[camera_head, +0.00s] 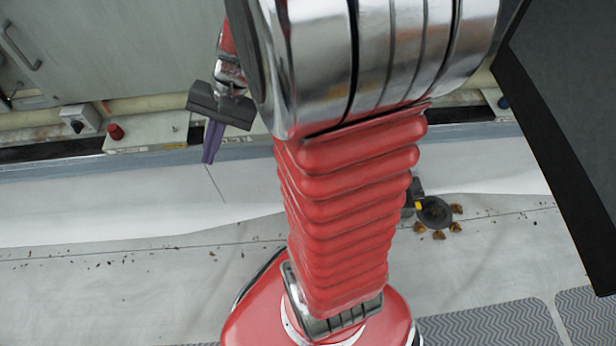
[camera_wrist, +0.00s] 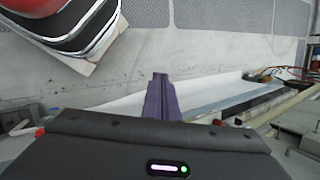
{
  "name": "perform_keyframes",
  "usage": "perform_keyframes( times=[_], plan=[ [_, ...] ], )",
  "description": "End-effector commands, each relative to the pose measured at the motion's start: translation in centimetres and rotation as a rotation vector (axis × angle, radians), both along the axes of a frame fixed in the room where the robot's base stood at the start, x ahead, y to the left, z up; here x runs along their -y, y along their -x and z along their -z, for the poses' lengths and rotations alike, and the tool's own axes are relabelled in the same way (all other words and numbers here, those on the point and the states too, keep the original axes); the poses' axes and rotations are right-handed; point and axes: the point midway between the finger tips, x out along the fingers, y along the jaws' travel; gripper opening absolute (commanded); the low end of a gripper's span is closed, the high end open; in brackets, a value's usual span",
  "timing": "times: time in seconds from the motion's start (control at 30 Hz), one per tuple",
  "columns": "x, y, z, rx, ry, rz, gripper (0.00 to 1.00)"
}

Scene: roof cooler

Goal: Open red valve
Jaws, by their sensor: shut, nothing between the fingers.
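A small red knob (camera_head: 115,131), which looks like the red valve, sits on a pale plate by the base of the grey cabinet, left in the head view. A bit of red (camera_wrist: 40,130) at the left edge of the wrist view may be the same knob, but I cannot be sure. My gripper (camera_head: 209,160) has purple fingers that are closed together and empty. It is to the right of the red knob and apart from it, pointing down. The closed fingers also show in the middle of the wrist view (camera_wrist: 160,80).
A grey cabinet (camera_head: 110,50) with a handle stands behind the knob. A pale box with a dark knob (camera_head: 77,124) is to its left. Brown debris (camera_head: 439,235) lies by a dark round part on the floor.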

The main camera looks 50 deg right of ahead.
Motion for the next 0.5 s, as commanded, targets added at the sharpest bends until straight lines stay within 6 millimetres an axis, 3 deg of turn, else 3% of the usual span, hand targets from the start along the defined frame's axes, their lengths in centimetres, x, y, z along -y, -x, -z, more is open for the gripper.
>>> perform_keyframes(
  times=[0.2,0.5],
  plan=[
    [-2.8,2.0,-2.7,0.083,0.156,-0.187,0.00],
    [-5.4,4.7,-5.7,0.210,0.362,-0.424,0.00]
  ],
)
